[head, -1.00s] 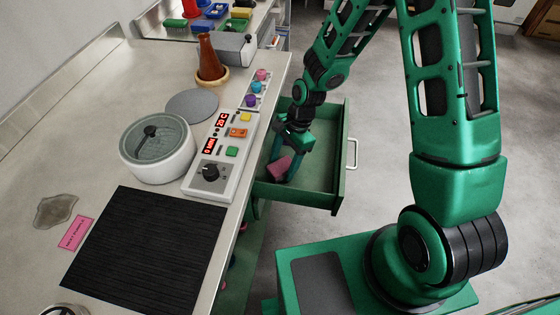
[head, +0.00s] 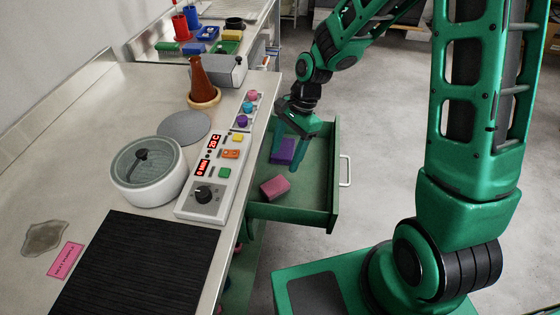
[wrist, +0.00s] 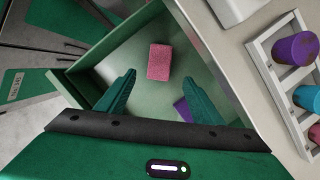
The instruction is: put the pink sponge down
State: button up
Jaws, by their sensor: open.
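The pink sponge (head: 275,187) lies flat on the floor of the open green drawer (head: 335,205). It also shows in the wrist view (wrist: 158,62), ahead of the fingers and clear of both. My gripper (head: 294,153) is open over the far part of the drawer, behind the sponge in the head view. Its two fingers show well apart in the wrist view (wrist: 160,98), with nothing between them. A purple block (head: 283,151) is by the fingers in the head view; in the wrist view it is partly hidden by the right finger.
The counter (head: 95,130) borders the drawer on the left. On it are a control panel (head: 212,190) with buttons, a lidded round pot (head: 146,175), a black mat (head: 130,270) and a rack of coloured caps (head: 247,110). The drawer's near part has bare floor around the sponge.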

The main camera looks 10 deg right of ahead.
jog(key=s+d+r+n+h, duration=0.1)
jog(key=s+d+r, duration=0.1)
jog(key=d+r, duration=0.3)
jog(key=s+d+r+n+t+h, duration=0.1)
jog(key=s+d+r, duration=0.15)
jog(key=d, duration=0.45)
jog(key=s+d+r+n+h, duration=0.1)
jog(key=s+d+r+n, duration=0.1)
jog(key=s+d+r, duration=0.3)
jog(key=s+d+r+n, duration=0.1)
jog(key=s+d+r, duration=0.1)
jog(key=s+d, duration=0.2)
jog(key=s+d+r+n, duration=0.2)
jog(key=s+d, duration=0.3)
jog(key=s, duration=0.5)
jog(key=shift+s+d+r, duration=0.15)
jog(key=shift+r, duration=0.1)
jog(key=shift+o, duration=0.5)
